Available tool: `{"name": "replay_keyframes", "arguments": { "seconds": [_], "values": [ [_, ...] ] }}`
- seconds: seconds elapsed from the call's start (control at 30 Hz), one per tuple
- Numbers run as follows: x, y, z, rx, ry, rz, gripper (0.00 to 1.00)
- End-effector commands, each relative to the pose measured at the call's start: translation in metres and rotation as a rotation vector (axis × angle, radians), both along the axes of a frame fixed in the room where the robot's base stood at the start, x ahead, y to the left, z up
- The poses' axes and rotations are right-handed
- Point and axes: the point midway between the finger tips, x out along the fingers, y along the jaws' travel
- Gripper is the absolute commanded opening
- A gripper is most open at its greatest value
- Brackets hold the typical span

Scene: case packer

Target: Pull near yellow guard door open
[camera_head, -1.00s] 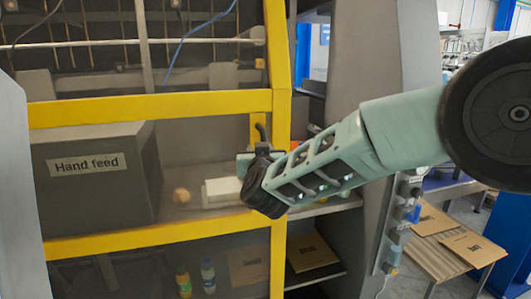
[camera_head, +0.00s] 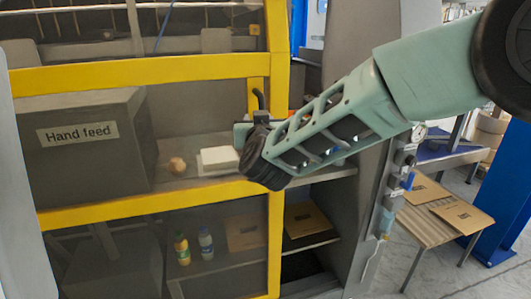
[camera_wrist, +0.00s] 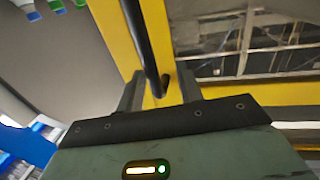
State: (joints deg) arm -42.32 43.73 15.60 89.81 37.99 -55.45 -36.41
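The near yellow guard door (camera_head: 150,72) fills the left and middle of the head view, with a yellow frame and see-through panels. Its black bar handle (camera_head: 260,100) stands on the right-hand post. My gripper (camera_head: 254,128) is at this handle, with the lower part of the handle hidden behind it. In the wrist view the handle (camera_wrist: 145,45) passes between the two grey fingers of my gripper (camera_wrist: 160,75). The fingers are apart, with visible space beside the bar. The yellow door frame (camera_wrist: 114,40) lies just behind them.
Behind the door are a grey "Hand feed" box (camera_head: 78,133), a white block (camera_head: 218,160), a round brown item (camera_head: 177,164) and two bottles (camera_head: 206,243). A slatted table with cardboard sheets (camera_head: 430,230) stands right. Floor shows around it.

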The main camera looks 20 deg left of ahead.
Motion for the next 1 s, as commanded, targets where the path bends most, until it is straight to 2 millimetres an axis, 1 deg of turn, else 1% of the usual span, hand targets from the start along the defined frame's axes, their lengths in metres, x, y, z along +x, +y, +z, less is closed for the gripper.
{"name": "replay_keyframes", "arguments": {
  "seconds": [0.03,1.0],
  "values": [
    [-0.005,0.0,0.0,0.001,0.0,0.003,0.35],
    [-0.063,-0.026,0.0,0.001,0.0,-0.001,0.35]
  ]
}}
